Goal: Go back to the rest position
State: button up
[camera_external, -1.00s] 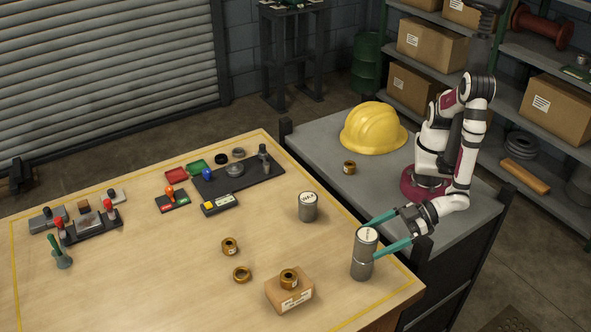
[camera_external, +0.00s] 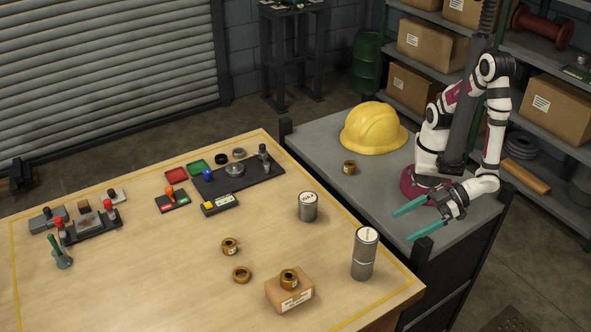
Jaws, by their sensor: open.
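My gripper (camera_external: 410,222) is open and empty, with its two teal fingers apart. It is over the front of the grey side bench, near the base of my arm, and points left toward the wooden table. A tall grey cylinder (camera_external: 364,255) with a white labelled top stands upright on the right corner of the table. A seam runs round it at about mid-height. The gripper is up and to the right of this cylinder, clear of it. A shorter grey cylinder (camera_external: 308,208) with a similar top stands farther back on the table.
A yellow hard hat (camera_external: 373,128) and a brass ring (camera_external: 349,167) are on the grey bench (camera_external: 318,150). Brass rings (camera_external: 230,246) and a cardboard box (camera_external: 290,292) are on the wooden table (camera_external: 150,270). Shelves with boxes (camera_external: 432,46) stand behind my arm.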

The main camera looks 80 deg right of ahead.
jog(key=w+f+m+g+h, duration=0.1)
jog(key=f+m, duration=0.1)
jog(key=w+d+f+m+g+h, duration=0.1)
jog(key=f+m+g, duration=0.1)
jog(key=f, duration=0.1)
jog(key=w+d+f+m+g+h, duration=0.1)
jog(key=f+m+g, duration=0.1)
jog(key=m, duration=0.1)
jog(key=shift+d+f, duration=0.2)
jog(key=m+g, duration=0.3)
jog(key=g, duration=0.1)
jog(key=shift+w+d+m+y, duration=0.25)
jog(key=shift+w+m+y, duration=0.05)
jog(key=shift+w+m, duration=0.1)
jog(key=w+d+r+n+g+y, duration=0.1)
jog(key=w+d+r, duration=0.15)
jog(key=r, duration=0.25)
jog(key=w+d+r+g+y, duration=0.1)
jog(key=w+r, duration=0.2)
jog(key=r, duration=0.1)
jog(key=s+d+r+h, duration=0.1)
jog(key=d+r, duration=0.2)
jog(key=d, duration=0.8)
jog(key=s+d+r+h, duration=0.1)
jog(key=d+r, duration=0.3)
jog(key=d, duration=0.7)
jog(key=shift+s+d+h, duration=0.15)
jog(key=shift+s+h, duration=0.2)
jog(key=shift+h, duration=0.15)
